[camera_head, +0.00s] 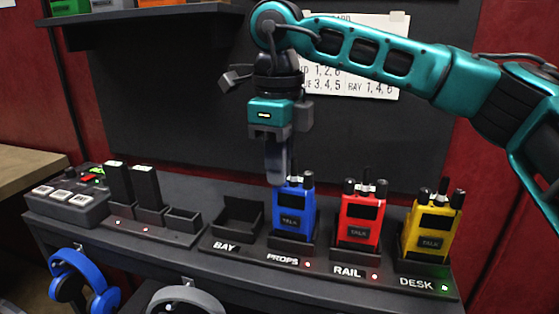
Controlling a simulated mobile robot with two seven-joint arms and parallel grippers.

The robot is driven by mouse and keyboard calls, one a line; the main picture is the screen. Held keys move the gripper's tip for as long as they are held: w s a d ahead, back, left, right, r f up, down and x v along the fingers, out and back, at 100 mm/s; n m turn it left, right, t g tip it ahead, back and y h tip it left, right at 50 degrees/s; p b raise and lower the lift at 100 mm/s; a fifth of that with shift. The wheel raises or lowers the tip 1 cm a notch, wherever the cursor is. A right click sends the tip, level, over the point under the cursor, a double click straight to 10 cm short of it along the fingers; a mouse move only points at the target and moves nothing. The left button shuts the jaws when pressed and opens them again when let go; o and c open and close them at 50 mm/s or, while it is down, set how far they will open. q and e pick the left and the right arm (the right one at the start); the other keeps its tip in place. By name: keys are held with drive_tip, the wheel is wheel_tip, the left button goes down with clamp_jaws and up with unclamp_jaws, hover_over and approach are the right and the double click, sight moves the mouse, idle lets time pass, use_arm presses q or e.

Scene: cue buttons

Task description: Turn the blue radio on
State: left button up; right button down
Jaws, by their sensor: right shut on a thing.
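The blue radio (294,212) stands upright in the cradle labelled PROPS, with a TALK button on its front and dark knobs on top. My right gripper (277,180) points straight down from above. Its fingers are shut at the radio's top left corner, where they hide the left knob; they seem to be closed on that knob. The other top knobs show to the right of the fingers. A small red light (307,264) glows beside the PROPS label. My left gripper is not in view.
A red radio (360,221) stands at RAIL with a red light, and a yellow radio (428,233) at DESK with a green light. The BAY cradle (238,217) is empty. A button box (68,209) and black battery-like blocks (147,187) stand left. Headphones (80,284) hang below.

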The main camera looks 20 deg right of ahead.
idle(0.3)
drive_tip(key=c, duration=1.1)
unclamp_jaws()
use_arm(q)
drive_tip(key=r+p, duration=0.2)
drive_tip(key=p, duration=0.1)
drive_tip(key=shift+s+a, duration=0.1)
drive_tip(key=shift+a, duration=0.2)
use_arm(e)
wheel_tip(320, 180, up, 13)
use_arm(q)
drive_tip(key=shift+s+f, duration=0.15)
use_arm(e)
drive_tip(key=shift+s+a, duration=0.1)
